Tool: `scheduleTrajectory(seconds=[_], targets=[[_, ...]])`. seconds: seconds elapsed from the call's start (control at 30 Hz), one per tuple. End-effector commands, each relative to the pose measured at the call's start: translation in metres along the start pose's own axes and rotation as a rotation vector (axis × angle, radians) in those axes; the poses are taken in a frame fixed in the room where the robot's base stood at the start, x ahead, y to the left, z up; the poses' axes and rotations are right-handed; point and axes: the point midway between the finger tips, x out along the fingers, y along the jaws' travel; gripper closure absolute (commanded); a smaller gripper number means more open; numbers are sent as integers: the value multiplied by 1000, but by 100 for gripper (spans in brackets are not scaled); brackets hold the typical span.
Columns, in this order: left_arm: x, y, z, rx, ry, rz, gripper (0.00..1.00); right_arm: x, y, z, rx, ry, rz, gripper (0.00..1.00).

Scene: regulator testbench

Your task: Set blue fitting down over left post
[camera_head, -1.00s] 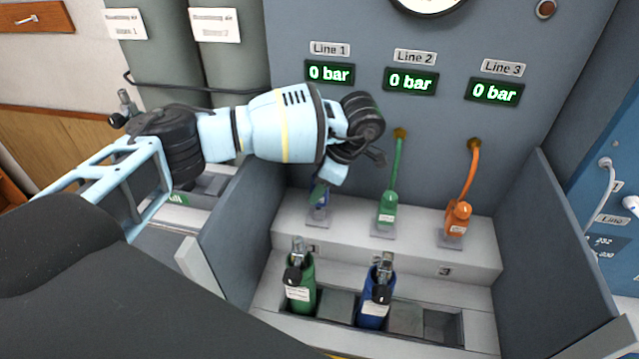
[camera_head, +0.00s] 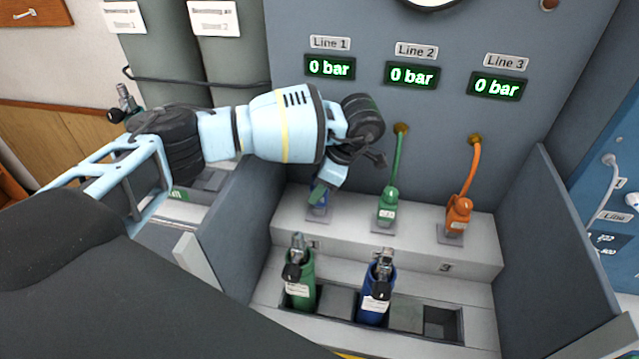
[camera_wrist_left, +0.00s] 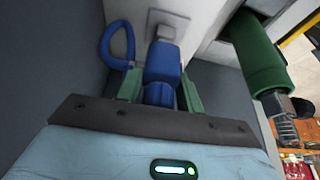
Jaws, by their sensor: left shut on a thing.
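The blue fitting (camera_head: 317,204) is at the left seat of the grey ledge, below Line 1, partly covered by my gripper. In the left wrist view the blue fitting (camera_wrist_left: 162,65) sits between green fingertips, with a blue hose curving off its left side. My left gripper (camera_head: 321,193) is shut on it, pointing down; its fingers also show in the left wrist view (camera_wrist_left: 160,91). The left post (camera_wrist_left: 165,32) appears as a small grey block on a light plate, just beyond the fitting. I cannot tell how far the fitting is over it. My right gripper is not in view.
A green fitting (camera_head: 387,207) and an orange fitting (camera_head: 459,214) stand on the middle and right seats, with hoses to the panel. Green (camera_head: 300,280) and blue (camera_head: 376,293) bottles stand in the front rack. Side walls (camera_head: 240,215) bound the bench.

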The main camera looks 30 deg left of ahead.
Motion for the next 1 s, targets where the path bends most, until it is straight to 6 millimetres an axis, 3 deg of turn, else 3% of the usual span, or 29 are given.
scheduleTrajectory(seconds=[0.87, 0.9, 1.0], targets=[[11, 0, 4, -1, -1, 1, 95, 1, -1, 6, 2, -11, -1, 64], [11, 0, 4, -1, -1, 1, 61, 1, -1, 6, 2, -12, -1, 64], [11, 0, 4, -1, -1, 1, 48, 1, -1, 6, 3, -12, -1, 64]])
